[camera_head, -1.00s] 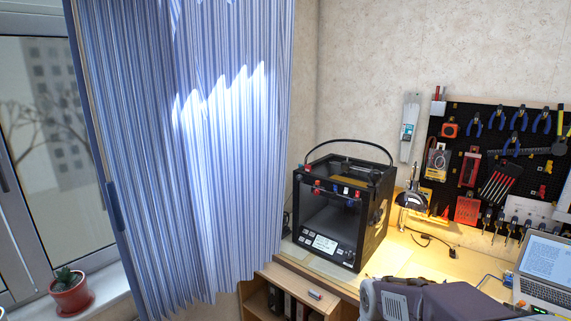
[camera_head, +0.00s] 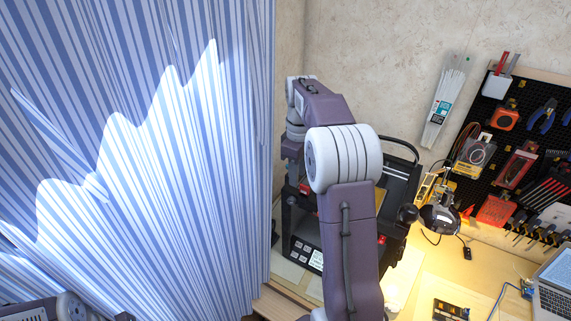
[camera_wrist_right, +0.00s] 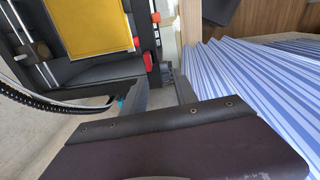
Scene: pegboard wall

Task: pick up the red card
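I cannot tell for certain which thing is the red card. A flat red item (camera_head: 495,210) hangs low on the pegboard, right of the lamp. A red packaged item (camera_head: 516,168) hangs above it. My right arm rises in front of the black 3D printer and bends down on its far left side. My right gripper (camera_head: 291,152) is dark against the printer and partly hidden. In the right wrist view its two fingers (camera_wrist_right: 163,92) stand apart with nothing between them, beside the printer's frame and a yellow panel (camera_wrist_right: 95,25). My left gripper is out of view.
The 3D printer (camera_head: 395,172) stands close to my right arm. A striped curtain (camera_head: 150,150) fills the left. A desk lamp (camera_head: 440,217), a small circuit board (camera_head: 450,310) and a laptop (camera_head: 556,285) are on the bench. The pegboard (camera_head: 478,130) holds several tools.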

